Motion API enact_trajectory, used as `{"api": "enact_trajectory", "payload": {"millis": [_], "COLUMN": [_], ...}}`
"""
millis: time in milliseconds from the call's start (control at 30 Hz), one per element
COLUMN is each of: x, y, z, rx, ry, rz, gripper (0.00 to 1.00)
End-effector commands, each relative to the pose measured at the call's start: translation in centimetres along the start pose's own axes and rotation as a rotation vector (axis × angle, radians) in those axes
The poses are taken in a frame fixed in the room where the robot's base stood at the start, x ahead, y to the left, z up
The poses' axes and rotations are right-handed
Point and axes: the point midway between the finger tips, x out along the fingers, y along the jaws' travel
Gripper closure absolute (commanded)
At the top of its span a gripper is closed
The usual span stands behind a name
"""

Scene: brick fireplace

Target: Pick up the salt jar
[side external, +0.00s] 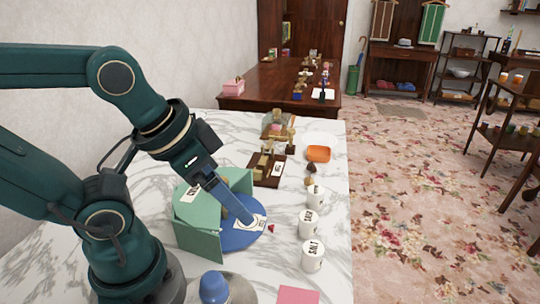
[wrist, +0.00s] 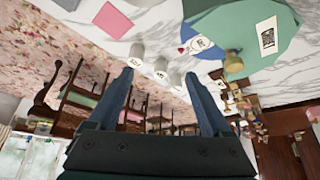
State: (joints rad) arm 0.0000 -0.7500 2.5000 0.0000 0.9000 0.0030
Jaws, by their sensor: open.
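The salt jar (side external: 313,257) is a small white jar with dark SALT lettering. It stands upright on the white marble table, nearest the camera in a row of three white jars. It also shows in the wrist view (wrist: 137,50), near the left fingertip in the picture, with its label unreadable. My gripper (side external: 242,216) is over the blue round mat, left of the jars and apart from the salt jar. In the wrist view its two fingers (wrist: 158,77) are spread wide and hold nothing.
Two similar white jars (side external: 309,224) (side external: 316,196) stand behind the salt jar. A pink card (side external: 298,296) lies in front. An orange dish (side external: 318,154) is farther back.

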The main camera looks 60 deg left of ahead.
Motion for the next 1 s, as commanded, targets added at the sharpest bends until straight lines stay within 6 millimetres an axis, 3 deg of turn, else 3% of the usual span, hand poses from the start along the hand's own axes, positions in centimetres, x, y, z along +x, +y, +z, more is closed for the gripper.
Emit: {"api": "enact_trajectory", "payload": {"millis": [100, 300, 567, 767, 1000], "x": [-0.1, -0.6, 0.9, 3.5, 7.8], "y": [-0.5, -3.2, -5.0, -4.6, -1.8], "z": [0.4, -1.0, -3.7, -6.5, -8.9], "rx": [0.067, 0.353, 0.787, 1.14, 1.541], "ry": [-0.02, -0.117, -0.341, -0.516, -0.693], "rz": [-0.02, -0.144, -0.261, -0.354, -0.482], "gripper": [0.17, 0.17, 0.17, 0.17, 0.17]}}
